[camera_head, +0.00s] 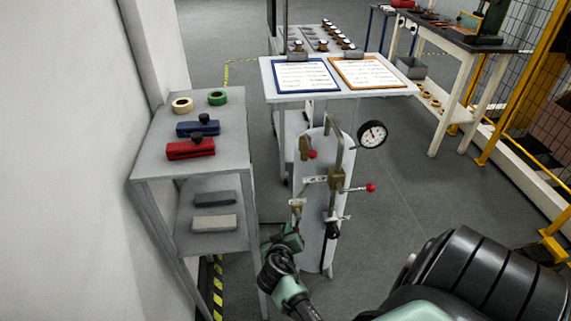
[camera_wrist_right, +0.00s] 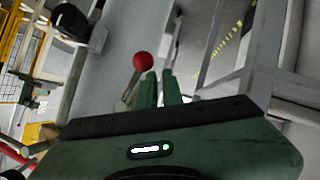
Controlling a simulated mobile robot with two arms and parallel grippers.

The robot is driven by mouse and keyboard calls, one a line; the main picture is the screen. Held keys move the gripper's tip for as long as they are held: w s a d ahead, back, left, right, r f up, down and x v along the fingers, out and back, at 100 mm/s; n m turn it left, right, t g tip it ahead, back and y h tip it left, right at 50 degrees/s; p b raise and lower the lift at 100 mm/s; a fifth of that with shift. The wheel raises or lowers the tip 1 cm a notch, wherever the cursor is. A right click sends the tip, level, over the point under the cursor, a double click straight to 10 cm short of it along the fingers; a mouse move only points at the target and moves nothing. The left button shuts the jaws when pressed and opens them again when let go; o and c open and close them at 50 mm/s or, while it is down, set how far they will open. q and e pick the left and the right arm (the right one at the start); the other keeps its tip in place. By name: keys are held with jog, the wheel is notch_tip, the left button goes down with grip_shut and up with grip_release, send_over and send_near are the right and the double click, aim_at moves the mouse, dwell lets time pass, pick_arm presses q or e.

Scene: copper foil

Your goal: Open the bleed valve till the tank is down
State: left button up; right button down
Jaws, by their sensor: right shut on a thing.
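The pale upright tank (camera_head: 313,248) stands at centre in the head view, with pipework and brass valves on its front. A round dial gauge (camera_head: 372,134) sits at its upper right; its reading is too small to tell. One red-knobbed lever (camera_head: 312,154) is near the top, another (camera_head: 371,187) points right at mid height. A small brass valve (camera_head: 296,204) is low on the left side. My right gripper (camera_head: 292,232) is just below it, shut on what seems its handle, mostly hidden. In the wrist view its fingers (camera_wrist_right: 160,77) are close together, beside a red knob (camera_wrist_right: 143,61). My left gripper is out of view.
A grey shelf (camera_head: 150,160) with tape rolls and red and blue tools stands close at left. Behind the tank, a table (camera_head: 315,96) holds two clipboards. A workbench (camera_head: 465,55) and yellow fence are at right. Open floor (camera_head: 425,180) lies right of the tank.

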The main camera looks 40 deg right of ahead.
jog(key=shift+s+a+f, duration=0.15)
jog(key=shift+s+f, duration=0.15)
jog(key=shift+f, duration=0.15)
notch_tip(320, 180, up, 21)
jog(key=p, duration=0.3)
jog(key=shift+w, duration=0.3)
jog(key=shift+f, duration=0.1)
